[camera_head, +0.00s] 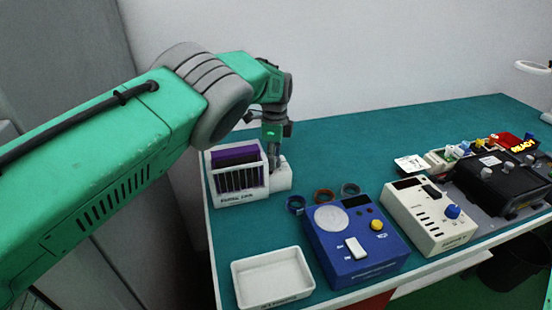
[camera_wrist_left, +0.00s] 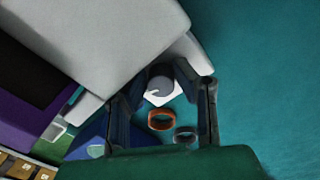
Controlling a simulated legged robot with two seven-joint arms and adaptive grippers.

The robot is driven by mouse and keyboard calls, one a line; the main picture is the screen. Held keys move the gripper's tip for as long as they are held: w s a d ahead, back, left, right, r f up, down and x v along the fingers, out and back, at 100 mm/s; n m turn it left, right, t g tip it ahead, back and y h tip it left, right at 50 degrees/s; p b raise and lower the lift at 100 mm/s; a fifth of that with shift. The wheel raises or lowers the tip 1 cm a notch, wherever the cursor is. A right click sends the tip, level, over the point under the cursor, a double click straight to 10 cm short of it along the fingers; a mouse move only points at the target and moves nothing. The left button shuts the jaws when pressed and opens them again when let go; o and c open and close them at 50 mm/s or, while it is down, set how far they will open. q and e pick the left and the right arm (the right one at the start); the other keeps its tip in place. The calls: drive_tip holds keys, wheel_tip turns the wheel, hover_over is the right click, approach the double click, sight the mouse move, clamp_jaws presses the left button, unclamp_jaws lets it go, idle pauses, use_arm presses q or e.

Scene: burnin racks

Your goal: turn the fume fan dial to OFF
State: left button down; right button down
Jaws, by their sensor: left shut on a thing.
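The fume fan dial (camera_wrist_left: 160,86) is a round grey knob with a pale mark toward its lower left, on a small white plate in the left wrist view. My left gripper (camera_wrist_left: 162,78) has its two dark fingers on either side of the dial and is shut on it. In the head view, my left gripper (camera_head: 275,157) reaches down beside the white rack (camera_head: 240,198) holding purple-topped boards, at the white block (camera_head: 281,180) on the rack's right. The dial cannot be made out there. No OFF label is readable. My right gripper is not in view.
A blue device (camera_head: 352,264) with a yellow knob, a cream device (camera_head: 428,222) with a blue knob and an empty white tray (camera_head: 272,278) stand along the front. The back of the green table (camera_head: 370,150) is clear.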

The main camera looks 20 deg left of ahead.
use_arm(q)
drive_tip(key=shift+d, duration=0.15)
drive_tip(key=shift+d, duration=0.25)
idle(0.8)
drive_tip(key=c, duration=1.4)
unclamp_jaws()
drive_tip(key=shift+c, duration=0.2)
drive_tip(key=shift+o, duration=0.7)
drive_tip(key=shift+w+d, duration=0.15)
drive_tip(key=shift+w, duration=0.05)
wheel_tip(320, 180, up, 12)
drive_tip(key=shift+w+d+f, duration=0.15)
drive_tip(key=shift+w+d, duration=0.05)
drive_tip(key=shift+w, duration=0.2)
drive_tip(key=shift+a, duration=0.15)
